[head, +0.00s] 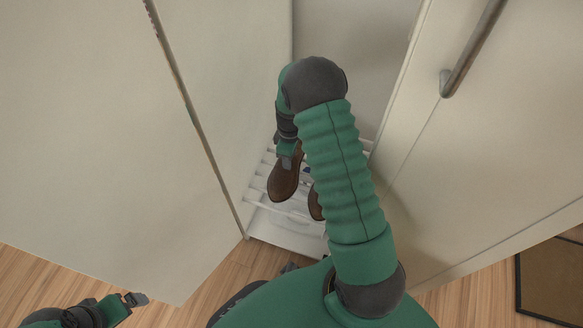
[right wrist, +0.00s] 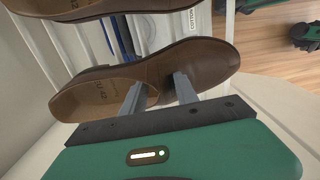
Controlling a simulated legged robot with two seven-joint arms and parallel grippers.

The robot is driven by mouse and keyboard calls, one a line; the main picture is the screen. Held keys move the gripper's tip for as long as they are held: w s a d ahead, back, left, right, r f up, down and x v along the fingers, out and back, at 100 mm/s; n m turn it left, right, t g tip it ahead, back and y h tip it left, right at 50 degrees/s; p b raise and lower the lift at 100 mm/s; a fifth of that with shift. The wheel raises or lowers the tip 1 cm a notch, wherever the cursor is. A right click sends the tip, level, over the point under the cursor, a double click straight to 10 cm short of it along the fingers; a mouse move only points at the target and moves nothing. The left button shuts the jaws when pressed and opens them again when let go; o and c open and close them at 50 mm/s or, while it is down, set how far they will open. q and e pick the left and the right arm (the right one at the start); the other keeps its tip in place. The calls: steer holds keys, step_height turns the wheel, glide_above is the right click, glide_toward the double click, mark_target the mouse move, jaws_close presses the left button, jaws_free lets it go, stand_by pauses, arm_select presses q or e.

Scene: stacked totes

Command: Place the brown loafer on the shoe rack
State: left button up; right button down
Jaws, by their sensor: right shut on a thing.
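A brown loafer (head: 284,178) is in my right gripper (head: 287,155), inside the open cabinet and over the white shoe rack (head: 255,200). In the right wrist view the fingers of the right gripper (right wrist: 160,84) are shut on this loafer (right wrist: 215,62) near its opening, sole facing away. I cannot tell if it touches the rack bars. A second brown shoe (head: 316,204) is beside it, mostly hidden by my arm; a brown shoe (right wrist: 75,12) also shows at the wrist view's top. My left gripper (head: 135,299) is low at the left, outside the cabinet, empty; its opening is unclear.
A cabinet door (head: 100,130) stands at the left. Another door with a metal handle (head: 472,50) stands at the right, so the opening is narrow. A dark-edged mat (head: 552,280) lies on the wood floor at the right. Blue items (right wrist: 120,35) sit behind the shoes.

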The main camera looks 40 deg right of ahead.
step_height(320, 180, down, 2)
steer(key=shift+a+f+b, duration=0.1)
steer(key=shift+f+b, duration=0.1)
steer(key=shift+b, duration=0.15)
steer(key=shift+a, duration=0.1)
steer(key=shift+a+r, duration=0.1)
steer(key=shift+r, duration=0.05)
arm_select(q)
steer(key=shift+a+f, duration=0.2)
steer(key=shift+f, duration=0.6)
arm_select(e)
steer(key=c, duration=0.9)
jaws_free()
